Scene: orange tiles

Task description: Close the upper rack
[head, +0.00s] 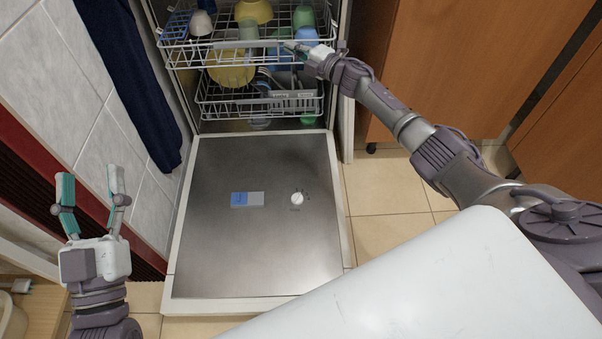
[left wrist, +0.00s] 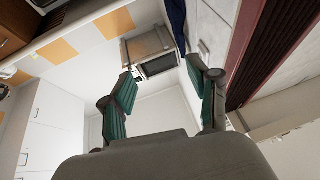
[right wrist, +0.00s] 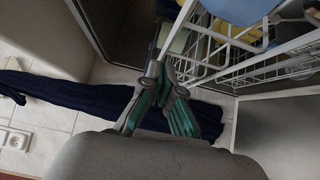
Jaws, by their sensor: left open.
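The upper rack (head: 218,55) is a white wire rack in the open dishwasher, pulled out over the lower rack and loaded with bowls and cups. It also shows at the upper right of the right wrist view (right wrist: 222,42). My right gripper (head: 285,46) is at the front rail of the upper rack, near its right part. In the right wrist view its fingertips (right wrist: 162,68) are close together beside the rack's wires, with nothing clearly seen between them. Whether they touch the rail is unclear. My left gripper (head: 91,176) is open and empty, pointing up, left of the dishwasher door.
The dishwasher door (head: 258,265) lies folded down flat. The lower rack (head: 225,110) with dishes sits inside the tub. A dark blue towel (head: 128,70) hangs on the tiled wall at left. Wooden cabinets (head: 465,60) stand at right. Floor shows right of the door.

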